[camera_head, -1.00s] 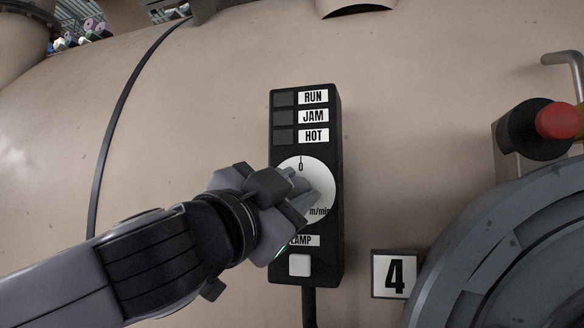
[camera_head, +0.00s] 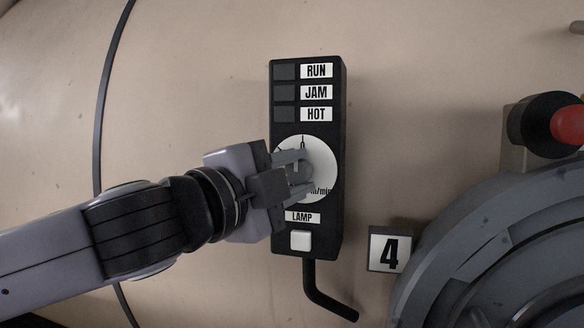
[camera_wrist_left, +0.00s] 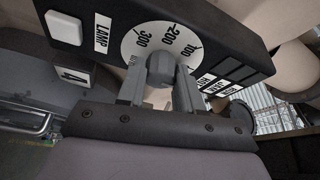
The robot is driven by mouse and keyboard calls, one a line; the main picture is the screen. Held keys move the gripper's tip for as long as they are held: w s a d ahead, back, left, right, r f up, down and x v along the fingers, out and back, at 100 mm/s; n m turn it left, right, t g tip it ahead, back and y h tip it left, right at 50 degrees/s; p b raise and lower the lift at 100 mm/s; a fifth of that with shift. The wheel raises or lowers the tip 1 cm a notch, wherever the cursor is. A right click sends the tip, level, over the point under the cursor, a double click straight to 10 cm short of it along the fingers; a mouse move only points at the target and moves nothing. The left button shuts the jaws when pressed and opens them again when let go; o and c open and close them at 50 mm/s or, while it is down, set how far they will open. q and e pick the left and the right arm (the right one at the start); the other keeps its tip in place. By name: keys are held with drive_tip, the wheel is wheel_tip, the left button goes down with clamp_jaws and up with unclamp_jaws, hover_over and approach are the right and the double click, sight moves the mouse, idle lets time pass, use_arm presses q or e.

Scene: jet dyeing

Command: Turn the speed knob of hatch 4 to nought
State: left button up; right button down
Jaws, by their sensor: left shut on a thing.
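The black control box (camera_head: 337,165) of hatch 4 has a round white dial (camera_head: 325,165) with a zero mark at its top. The grey speed knob (camera_wrist_left: 161,68) sits at the dial's middle, and the wrist view shows the dial figures 100, 200 and 300 around it. My left gripper (camera_head: 298,176) is shut on the knob, one finger on each side; it also shows in the wrist view (camera_wrist_left: 160,85). The fingers cover most of the knob in the head view, so I cannot tell which figure it points to. My right gripper is not in view.
RUN, JAM and HOT labels (camera_head: 316,93) sit above the dial, and a white LAMP button (camera_head: 300,240) below. The number 4 plate (camera_head: 389,249), the round grey hatch (camera_head: 500,260) and a red-capped part (camera_head: 568,125) are at right. A black cable (camera_head: 112,70) runs behind my arm.

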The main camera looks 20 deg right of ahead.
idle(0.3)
use_arm(q)
drive_tip(key=o, duration=1)
drive_tip(key=shift+o, duration=0.2)
drive_tip(key=b+v, duration=0.2)
drive_tip(key=v, duration=0.5)
